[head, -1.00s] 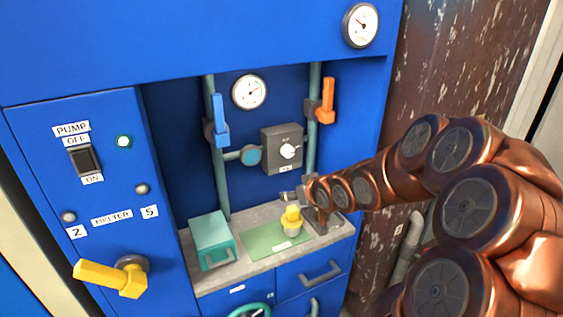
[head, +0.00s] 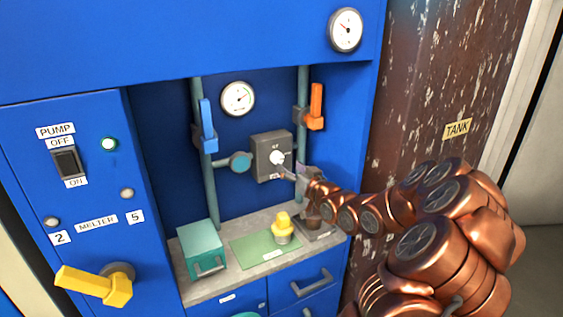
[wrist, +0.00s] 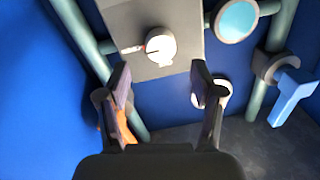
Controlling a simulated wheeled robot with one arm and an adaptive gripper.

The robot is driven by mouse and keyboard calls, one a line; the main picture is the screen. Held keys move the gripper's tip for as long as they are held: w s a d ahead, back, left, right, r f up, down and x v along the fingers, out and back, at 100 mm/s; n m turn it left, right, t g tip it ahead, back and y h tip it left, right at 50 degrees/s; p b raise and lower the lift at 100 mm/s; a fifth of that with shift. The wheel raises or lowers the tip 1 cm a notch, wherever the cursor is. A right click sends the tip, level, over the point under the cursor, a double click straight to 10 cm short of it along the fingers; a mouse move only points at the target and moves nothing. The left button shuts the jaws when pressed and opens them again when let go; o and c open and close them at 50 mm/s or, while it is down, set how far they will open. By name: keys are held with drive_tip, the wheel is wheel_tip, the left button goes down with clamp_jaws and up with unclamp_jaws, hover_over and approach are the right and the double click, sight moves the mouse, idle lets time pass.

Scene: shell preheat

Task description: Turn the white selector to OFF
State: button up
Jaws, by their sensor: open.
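The white selector (head: 277,158) is a round knob on a grey box (head: 265,170) in the blue recess. In the wrist view the selector (wrist: 161,46) has a dark line across its face, and a small reddish mark lies beside it on the grey box (wrist: 142,14). I cannot read its labels. My gripper (head: 288,168) is just in front of the box's right side, close to the selector. In the wrist view my gripper (wrist: 160,78) has its fingers apart with nothing between them. The selector lies just beyond the fingertips, and no contact shows.
A blue lever (head: 208,126) and an orange lever (head: 316,107) sit on pipes either side of the box. Below, a counter holds a teal box (head: 202,248), a green mat (head: 250,252) and a yellow-topped item (head: 283,225). A yellow handle (head: 95,286) sticks out lower left.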

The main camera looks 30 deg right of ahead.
sight(280, 160)
drive_tip(key=shift+w+p, duration=0.45)
drive_tip(key=shift+w, duration=2.2)
drive_tip(key=shift+f, duration=0.1)
drive_tip(key=c, duration=1.1)
